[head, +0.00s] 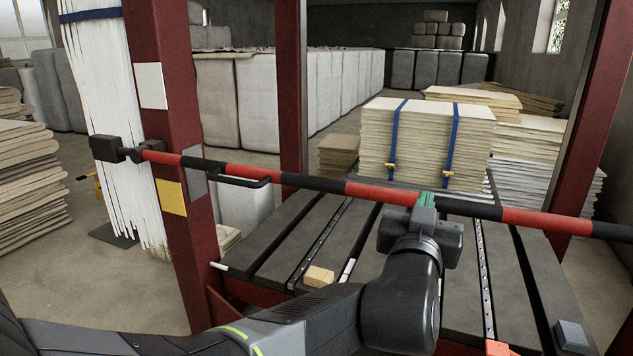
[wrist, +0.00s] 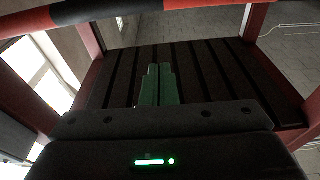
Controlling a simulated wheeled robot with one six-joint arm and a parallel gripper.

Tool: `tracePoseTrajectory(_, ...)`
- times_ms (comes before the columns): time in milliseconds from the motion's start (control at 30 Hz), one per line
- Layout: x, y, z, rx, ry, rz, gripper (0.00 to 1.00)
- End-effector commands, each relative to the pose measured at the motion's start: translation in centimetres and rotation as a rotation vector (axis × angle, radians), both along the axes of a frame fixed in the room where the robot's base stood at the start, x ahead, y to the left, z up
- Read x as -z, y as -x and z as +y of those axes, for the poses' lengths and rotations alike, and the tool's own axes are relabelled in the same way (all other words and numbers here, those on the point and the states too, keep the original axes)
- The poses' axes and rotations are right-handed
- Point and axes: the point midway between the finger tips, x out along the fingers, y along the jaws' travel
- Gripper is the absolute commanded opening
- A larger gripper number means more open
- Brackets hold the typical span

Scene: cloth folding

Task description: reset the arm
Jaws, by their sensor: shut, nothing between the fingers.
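My arm reaches in from the lower left of the head view. My gripper (head: 426,200) has green fingers, which are shut with nothing between them. In the head view it overlaps the red and black bar (head: 320,184); I cannot tell whether it touches the bar. In the wrist view the green fingers (wrist: 158,84) are together and point towards the dark slatted surface. The bar also crosses the top left of the wrist view (wrist: 85,10). No cloth is in my gripper.
Dark red posts (head: 165,150) stand at the sides of a dark slatted table (head: 330,235). A tan block (head: 319,276) lies on the slats. A strapped pale stack (head: 425,145) stands behind. Folded stacks (head: 30,180) are at the left. White strips (head: 100,110) hang beside the left post.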

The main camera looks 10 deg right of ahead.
Motion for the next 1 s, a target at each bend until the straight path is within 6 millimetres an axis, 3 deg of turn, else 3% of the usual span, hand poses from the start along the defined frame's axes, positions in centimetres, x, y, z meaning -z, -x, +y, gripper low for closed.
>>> tracePoseTrajectory(467,-0.1,-0.4,-0.3,-0.001,0.002,-0.001,0.00)
tracePoseTrajectory(1000,-1.2,-7.6,-5.4,-0.002,0.002,-0.001,0.00)
